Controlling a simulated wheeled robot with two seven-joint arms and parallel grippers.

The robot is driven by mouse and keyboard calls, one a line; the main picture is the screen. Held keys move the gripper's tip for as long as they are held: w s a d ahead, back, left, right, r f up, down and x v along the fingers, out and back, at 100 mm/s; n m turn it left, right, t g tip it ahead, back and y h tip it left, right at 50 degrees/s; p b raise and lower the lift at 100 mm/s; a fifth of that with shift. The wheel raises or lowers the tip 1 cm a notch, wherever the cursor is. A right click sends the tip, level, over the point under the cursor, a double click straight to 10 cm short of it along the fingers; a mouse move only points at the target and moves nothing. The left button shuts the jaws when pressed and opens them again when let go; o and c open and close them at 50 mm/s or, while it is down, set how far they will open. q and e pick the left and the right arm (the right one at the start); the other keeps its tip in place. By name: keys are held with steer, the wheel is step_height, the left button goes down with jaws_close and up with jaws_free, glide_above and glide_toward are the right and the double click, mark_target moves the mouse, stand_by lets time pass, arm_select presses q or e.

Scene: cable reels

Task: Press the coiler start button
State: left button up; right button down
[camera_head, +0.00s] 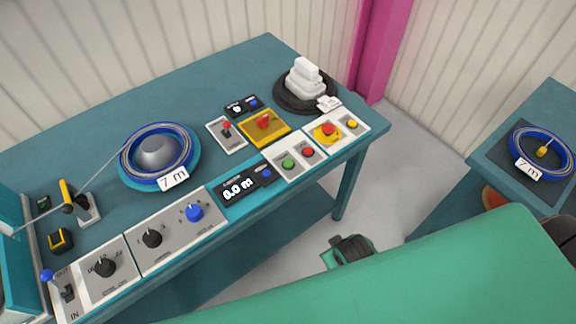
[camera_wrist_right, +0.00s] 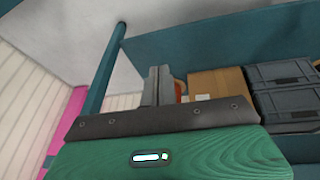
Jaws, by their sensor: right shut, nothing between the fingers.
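The green button (camera_head: 288,163), which looks like a start button, sits on a white panel (camera_head: 298,172) at the table's front edge, beside a red button (camera_head: 308,152). Its label is too small to read. A display (camera_head: 238,186) left of it reads 0.0 m. My left gripper is not in view.
A red mushroom button (camera_head: 328,130) on yellow and a small yellow button (camera_head: 352,124) sit to the right. A red-knobbed switch (camera_head: 226,128) and yellow box (camera_head: 263,126) lie behind. Another coil (camera_head: 540,140) rests on the right table. Cardboard (camera_wrist_right: 217,83) and grey boxes (camera_wrist_right: 284,100) show too.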

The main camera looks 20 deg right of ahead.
steer(key=w+d+r+n+t+h+b, duration=0.15)
steer(key=w+r+t, duration=0.3)
steer(key=r, duration=0.45)
steer(key=w+r+n+t, duration=0.25)
steer(key=w+r, duration=0.25)
steer(key=r, duration=0.3)
steer(key=w+d+r+n+t+h+b, duration=0.1)
steer(key=w+r+t, duration=0.35)
steer(key=r, duration=0.45)
steer(key=w+a+r+n+t+y, duration=0.35)
steer(key=r+n+t, duration=0.2)
steer(key=r, duration=0.55)
steer(key=s+a+r+n+g+y, duration=0.1)
steer(key=a+r+n+g+y, duration=0.25)
steer(key=a+n+y, duration=0.7)
steer(key=s+a+r+n+g+y, duration=0.1)
steer(key=a+r+n+g+y, duration=0.4)
steer(key=n, duration=1)
steer(key=w+d+f+n+g+h, duration=0.1)
steer(key=w+f+n+g+h, duration=0.15)
steer(key=f+n, duration=0.4)
steer(key=w+d+f+n+g+h, duration=0.1)
steer(key=d+f+n+g+h, duration=0.15)
steer(key=f+n, duration=0.4)
steer(key=w+d+f+h, duration=0.4)
steer(key=d+h, duration=0.2)
steer(key=d, duration=0.1)
steer(key=shift+w+f, duration=0.2)
